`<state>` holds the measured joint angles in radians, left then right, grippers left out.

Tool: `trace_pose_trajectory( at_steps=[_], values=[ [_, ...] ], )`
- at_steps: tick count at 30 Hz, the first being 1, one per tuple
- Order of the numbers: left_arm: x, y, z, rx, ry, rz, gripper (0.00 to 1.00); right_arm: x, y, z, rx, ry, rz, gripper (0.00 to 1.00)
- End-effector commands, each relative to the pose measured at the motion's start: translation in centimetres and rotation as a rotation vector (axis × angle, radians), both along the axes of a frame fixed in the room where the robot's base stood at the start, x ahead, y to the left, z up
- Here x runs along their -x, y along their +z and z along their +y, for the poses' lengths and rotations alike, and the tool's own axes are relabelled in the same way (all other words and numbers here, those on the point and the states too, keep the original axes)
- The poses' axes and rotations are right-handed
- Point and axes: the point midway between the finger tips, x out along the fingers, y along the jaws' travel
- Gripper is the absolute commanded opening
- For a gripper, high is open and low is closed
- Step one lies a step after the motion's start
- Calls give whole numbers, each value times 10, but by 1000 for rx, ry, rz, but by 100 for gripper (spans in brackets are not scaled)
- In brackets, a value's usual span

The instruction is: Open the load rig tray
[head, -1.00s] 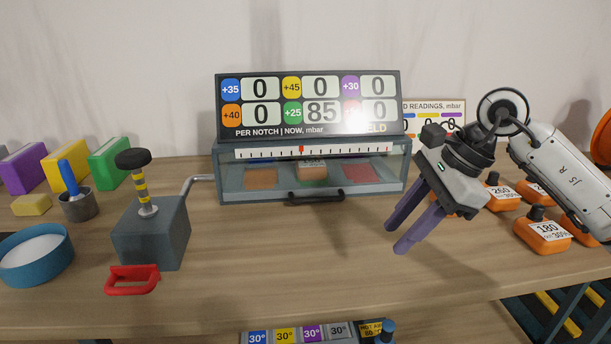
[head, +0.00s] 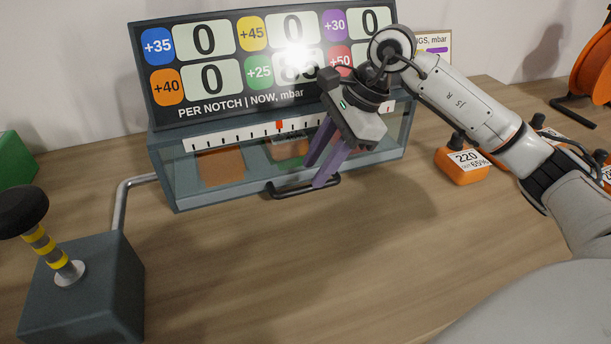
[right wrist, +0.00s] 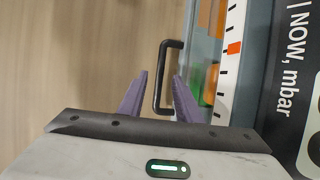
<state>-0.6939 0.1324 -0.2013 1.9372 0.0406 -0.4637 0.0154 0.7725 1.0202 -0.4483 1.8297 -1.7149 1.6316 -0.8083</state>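The load rig tray (head: 240,190) is a glass-fronted grey drawer under the readings board. It sits flush in the rig and looks closed. Its dark bar handle (head: 290,192) is at the front middle, and the handle also shows in the right wrist view (right wrist: 160,85). My right gripper (head: 317,175) is open at the right part of the handle. In the right wrist view its purple fingers (right wrist: 160,85) stand apart on either side of the handle bar; contact cannot be told. My left gripper is not in view.
A grey pump block (head: 85,285) with a black knob stands at the front left, joined to the rig by a pipe (head: 122,205). An orange weight (head: 462,165) sits at the right. The tabletop (head: 270,270) before the tray is clear.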

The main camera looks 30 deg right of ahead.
Motion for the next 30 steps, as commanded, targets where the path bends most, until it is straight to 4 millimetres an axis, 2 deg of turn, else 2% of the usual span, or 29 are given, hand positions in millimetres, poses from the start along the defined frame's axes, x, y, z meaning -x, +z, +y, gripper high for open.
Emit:
trace_pose_trajectory(
  at_steps=[3, 9, 19, 20, 25, 30],
  values=[
    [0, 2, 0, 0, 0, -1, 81, -5, -20, 8, -2, 2, 3, 31],
    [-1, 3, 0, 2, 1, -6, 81, -11, -39, 15, -1, 1, 0, 31],
    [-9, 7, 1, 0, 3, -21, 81, -13, -43, 15, 0, 1, -1, 31],
    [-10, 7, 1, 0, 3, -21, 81, -13, -43, 15, 0, 1, -1, 29],
    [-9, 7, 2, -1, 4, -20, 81, -12, -43, 15, 0, 1, -1, 1],
    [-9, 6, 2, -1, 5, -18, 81, -12, -43, 15, 0, 1, -1, 0]
  ],
)
